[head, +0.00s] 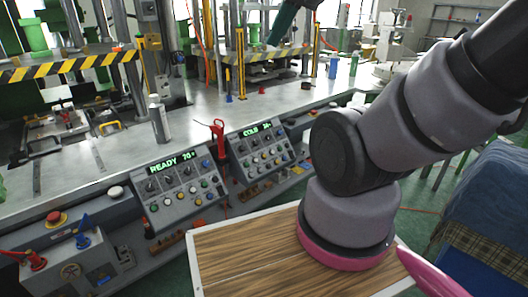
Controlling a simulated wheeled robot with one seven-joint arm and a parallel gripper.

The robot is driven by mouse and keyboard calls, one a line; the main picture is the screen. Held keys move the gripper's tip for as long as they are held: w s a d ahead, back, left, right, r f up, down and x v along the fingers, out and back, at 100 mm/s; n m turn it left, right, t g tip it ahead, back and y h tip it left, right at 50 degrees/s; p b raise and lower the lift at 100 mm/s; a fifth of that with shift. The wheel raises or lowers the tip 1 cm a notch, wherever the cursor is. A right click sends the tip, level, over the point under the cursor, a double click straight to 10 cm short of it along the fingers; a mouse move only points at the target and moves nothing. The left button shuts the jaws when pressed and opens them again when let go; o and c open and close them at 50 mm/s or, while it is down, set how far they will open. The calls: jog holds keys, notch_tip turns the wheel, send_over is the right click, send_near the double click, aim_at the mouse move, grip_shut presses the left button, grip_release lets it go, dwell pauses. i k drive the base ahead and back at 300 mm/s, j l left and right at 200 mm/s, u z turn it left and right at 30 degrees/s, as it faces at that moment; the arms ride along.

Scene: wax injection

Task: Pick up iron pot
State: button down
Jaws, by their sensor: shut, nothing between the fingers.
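I cannot make out an iron pot in the head view. My grey arm with its dark joint and pink ring fills the right side and hides part of the wooden-topped surface behind it. My gripper is not in view, so I cannot see its fingers or where they are relative to any pot.
A wooden-topped surface with a pale rim (191,259) lies low in the middle. Control panels with READY (175,161) and COLD (256,131) displays front a long metal bench (205,118). A blue cylinder (333,66) stands at the back. Blue cloth (490,200) is at right.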

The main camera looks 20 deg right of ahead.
aim_at(309, 87)
jog(key=z, duration=0.25)
jog(key=i+l+z, duration=0.45)
jog(key=z, duration=0.3)
jog(key=i+l+z, duration=0.2)
jog(key=i, duration=0.65)
jog(key=i+l+z, duration=0.2)
jog(key=i, duration=1.7)
